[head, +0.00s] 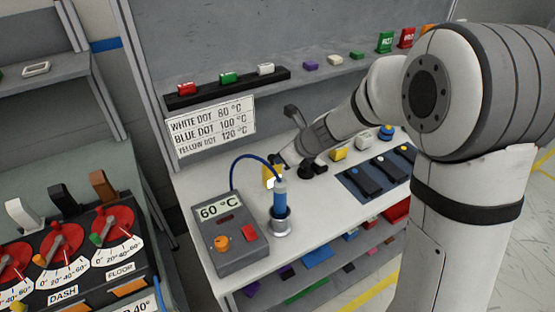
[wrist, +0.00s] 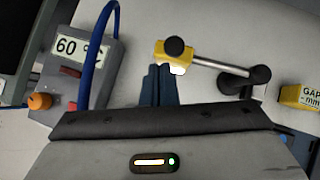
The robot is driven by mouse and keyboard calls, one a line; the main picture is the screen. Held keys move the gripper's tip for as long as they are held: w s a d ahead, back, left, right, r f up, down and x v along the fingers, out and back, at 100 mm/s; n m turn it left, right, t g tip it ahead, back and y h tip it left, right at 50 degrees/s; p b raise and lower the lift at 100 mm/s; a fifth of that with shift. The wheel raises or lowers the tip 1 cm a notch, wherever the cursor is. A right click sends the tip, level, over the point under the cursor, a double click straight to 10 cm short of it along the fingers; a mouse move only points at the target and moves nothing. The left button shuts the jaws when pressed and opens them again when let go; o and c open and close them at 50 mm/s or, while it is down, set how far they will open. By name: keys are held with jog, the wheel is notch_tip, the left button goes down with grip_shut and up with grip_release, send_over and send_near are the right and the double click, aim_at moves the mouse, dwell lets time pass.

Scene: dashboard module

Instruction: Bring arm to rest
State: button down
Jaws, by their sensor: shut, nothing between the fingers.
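My arm reaches over the white workbench (head: 340,188) from the right of the head view. In the wrist view my gripper (wrist: 160,72) is shut, its two dark blue-grey fingers together with nothing between them. In the head view the fingertips are hard to make out behind my wrist and the things around it. The fingers are above the bench, beside a yellow block (wrist: 173,58) with a metal rod and black knobs. I cannot tell whether they touch it.
Dark blue trays (head: 372,180) lie to the right. A dial panel (head: 75,250) is at the left. A shelf (head: 340,72) runs behind.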

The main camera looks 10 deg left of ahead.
jog(key=s+d+r+n+h, duration=0.3)
jog(key=s+d+r+n, duration=0.2)
jog(key=s+d+n, duration=0.7)
jog(key=s+d+r+n+h, duration=0.4)
jog(key=s+d+n, duration=0.8)
jog(key=shift+d+r, duration=0.35)
jog(key=shift+d, duration=0.05)
jog(key=shift+w, duration=0.1)
dwell(1.2)
